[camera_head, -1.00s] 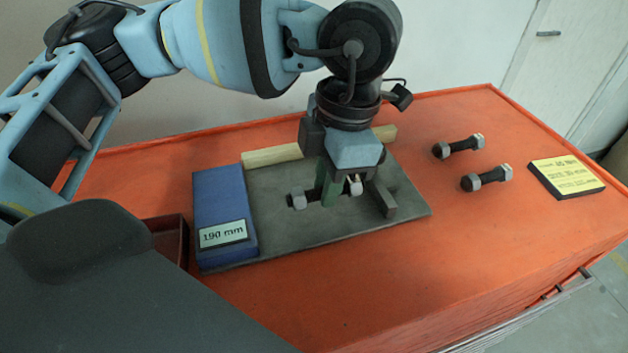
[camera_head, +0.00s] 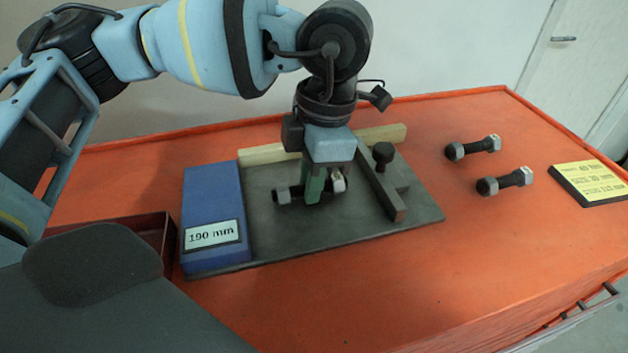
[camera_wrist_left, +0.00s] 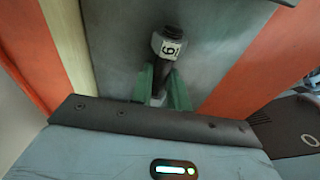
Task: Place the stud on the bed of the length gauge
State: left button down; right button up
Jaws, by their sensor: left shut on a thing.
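The length gauge is a grey bed plate (camera_head: 290,236) with a blue block (camera_head: 213,206) marked "190 mm" on its left and a dark cross bar (camera_head: 378,184) with a black knob on its right. My left gripper (camera_head: 313,195) is over the bed, its green fingers shut on a dark stud (camera_head: 294,192) with a grey nut at each end. The stud lies roughly crosswise, between block and bar. Whether it touches the bed cannot be told. In the left wrist view the stud (camera_wrist_left: 165,65) shows a nut with a white label, partly hidden by the fingers. My right gripper is not in view.
Two more studs (camera_head: 473,148) (camera_head: 505,181) lie on the orange bench (camera_head: 470,240) to the right. A yellow note card (camera_head: 592,182) lies farther right. A pale wooden strip (camera_head: 262,154) runs along the bed's back. A dark red tray (camera_head: 130,232) is at the left.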

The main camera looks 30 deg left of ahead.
pick_arm(q)
jog(key=c, duration=1.3)
grip_release()
jog(key=shift+c, duration=0.2)
notch_tip(320, 180, up, 12)
jog(key=w+d, duration=0.1)
jog(key=shift+w+p, duration=0.2)
jog(key=shift+p, duration=0.1)
jog(key=shift+d, duration=0.1)
